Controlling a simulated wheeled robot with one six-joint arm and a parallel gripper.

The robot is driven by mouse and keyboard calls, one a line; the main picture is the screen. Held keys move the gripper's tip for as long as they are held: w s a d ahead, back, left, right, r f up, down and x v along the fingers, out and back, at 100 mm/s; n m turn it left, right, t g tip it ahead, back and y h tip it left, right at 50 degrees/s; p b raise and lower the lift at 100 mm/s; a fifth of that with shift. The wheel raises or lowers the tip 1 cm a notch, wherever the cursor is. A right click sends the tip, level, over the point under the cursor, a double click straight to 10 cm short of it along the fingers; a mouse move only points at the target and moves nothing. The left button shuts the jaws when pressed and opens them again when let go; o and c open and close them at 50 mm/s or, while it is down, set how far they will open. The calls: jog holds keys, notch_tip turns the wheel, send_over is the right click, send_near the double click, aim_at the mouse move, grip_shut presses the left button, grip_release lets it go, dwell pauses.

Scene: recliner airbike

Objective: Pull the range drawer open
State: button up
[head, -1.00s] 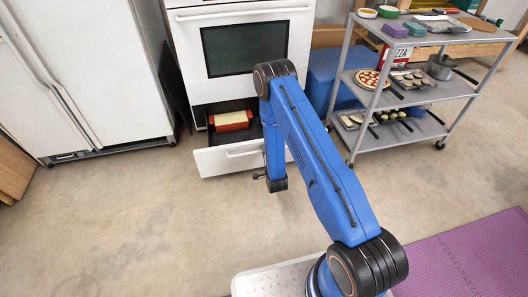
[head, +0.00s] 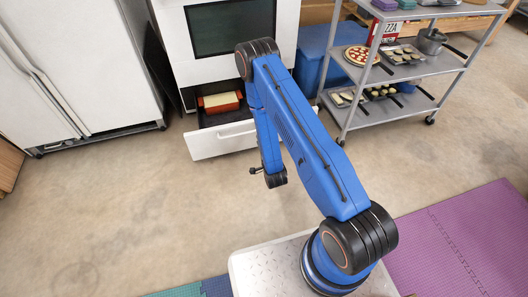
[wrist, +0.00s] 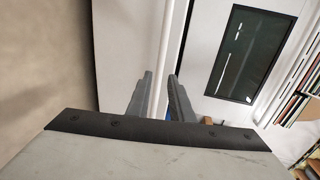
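The range drawer (head: 222,140) is pulled out below the oven in the head view, with its white front standing clear of the range body. A red dish (head: 220,102) with a pale yellow item shows inside it. My arm covers the drawer's right part. My gripper is hidden by my arm in the head view; the end of the arm hangs in front of the drawer, apart from its front. In the wrist view my gripper (wrist: 160,76) has its two grey fingers apart. A white bar (wrist: 172,45) shows between them, but I see no contact.
The white range (head: 235,30) stands behind the drawer, with a white fridge (head: 80,70) to its left. A grey shelf cart (head: 395,70) with food and pans and a blue bin (head: 311,62) are to the right. The floor before the drawer is clear.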

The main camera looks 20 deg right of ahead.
jog(key=s+r, duration=0.1)
jog(key=s, duration=0.6)
jog(key=shift+s+r, duration=0.2)
jog(key=shift+s, duration=0.1)
jog(key=w+r+n+g, duration=0.1)
jog(key=w+r+n, duration=0.1)
jog(key=w+r, duration=0.35)
jog(key=w+r+n+g, duration=0.1)
jog(key=w+r+g, duration=0.1)
jog(key=r, duration=0.6)
jog(key=s+d+r+n+g, duration=0.1)
jog(key=s+r+n, duration=0.15)
jog(key=r, duration=0.55)
jog(key=s+d+r+n+g, duration=0.1)
jog(key=s+r+n+g, duration=0.15)
jog(key=r, duration=0.65)
jog(key=s+d+r+n+g, duration=0.2)
jog(key=s+r+n, duration=0.4)
jog(key=s+r, duration=0.8)
jog(key=s+d+r+n+g, duration=0.1)
jog(key=s+r+n, duration=0.1)
jog(key=s, duration=0.9)
jog(key=s+d+r+n+g, duration=0.1)
jog(key=s+d+r+n, duration=0.1)
jog(key=s, duration=0.9)
jog(key=shift+s+r, duration=0.2)
jog(key=shift+r, duration=0.4)
